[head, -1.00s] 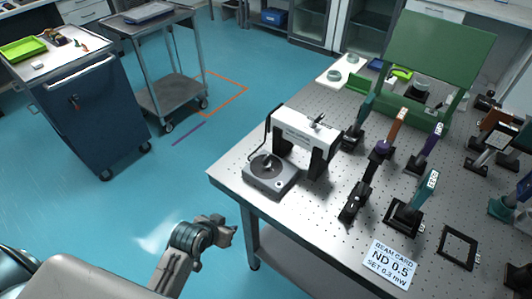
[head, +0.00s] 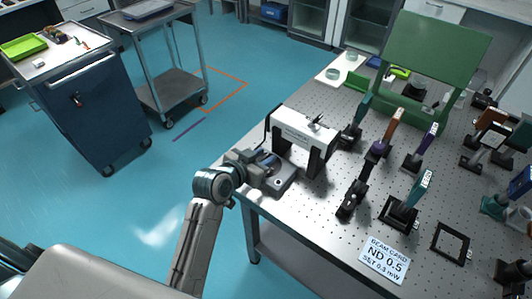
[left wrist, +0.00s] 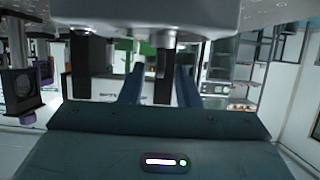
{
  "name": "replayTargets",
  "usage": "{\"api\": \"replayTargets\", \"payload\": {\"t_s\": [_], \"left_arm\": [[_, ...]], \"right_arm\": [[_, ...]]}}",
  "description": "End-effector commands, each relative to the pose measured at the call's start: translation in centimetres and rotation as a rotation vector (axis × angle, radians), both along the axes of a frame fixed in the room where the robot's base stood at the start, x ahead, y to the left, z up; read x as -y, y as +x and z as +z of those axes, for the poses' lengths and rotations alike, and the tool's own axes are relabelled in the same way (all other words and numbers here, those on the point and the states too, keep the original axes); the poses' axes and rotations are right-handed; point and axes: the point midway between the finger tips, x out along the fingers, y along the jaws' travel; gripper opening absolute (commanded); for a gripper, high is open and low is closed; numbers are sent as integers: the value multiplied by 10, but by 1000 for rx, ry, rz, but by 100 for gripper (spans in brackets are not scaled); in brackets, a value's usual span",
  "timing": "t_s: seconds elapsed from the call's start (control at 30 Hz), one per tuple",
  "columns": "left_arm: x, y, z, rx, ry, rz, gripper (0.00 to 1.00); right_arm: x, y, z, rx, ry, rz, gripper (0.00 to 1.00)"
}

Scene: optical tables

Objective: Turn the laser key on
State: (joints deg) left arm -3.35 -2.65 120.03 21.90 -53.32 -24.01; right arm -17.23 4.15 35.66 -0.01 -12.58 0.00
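The grey key box (head: 282,181) sits on the near left corner of the optical table, beside a white-topped unit on black legs (head: 305,133). My left gripper (head: 265,162) is over the box and covers the key and most of the dark dial in the head view. In the left wrist view, the scene looks upside down. The two bluish fingers (left wrist: 158,90) stand apart there, with a dark upright post, probably the key (left wrist: 164,62), showing between them. I cannot tell whether they touch it. My right gripper is out of view.

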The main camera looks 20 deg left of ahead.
Motion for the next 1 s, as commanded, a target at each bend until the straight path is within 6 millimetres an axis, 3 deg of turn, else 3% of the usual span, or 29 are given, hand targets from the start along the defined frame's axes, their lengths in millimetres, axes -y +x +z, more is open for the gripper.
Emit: {"api": "replayTargets", "payload": {"t_s": [0.2, 0.47, 0.63, 1.0], "left_arm": [[5, 14, -6, -1, 0, 0, 29], [5, 15, -7, 0, 0, 0, 29], [5, 15, -7, 0, 0, 0, 0], [5, 15, -7, -1, 1, -30, 0]], "right_arm": [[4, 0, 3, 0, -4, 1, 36], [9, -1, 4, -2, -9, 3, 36], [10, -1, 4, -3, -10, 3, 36], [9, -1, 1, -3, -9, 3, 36]]}}
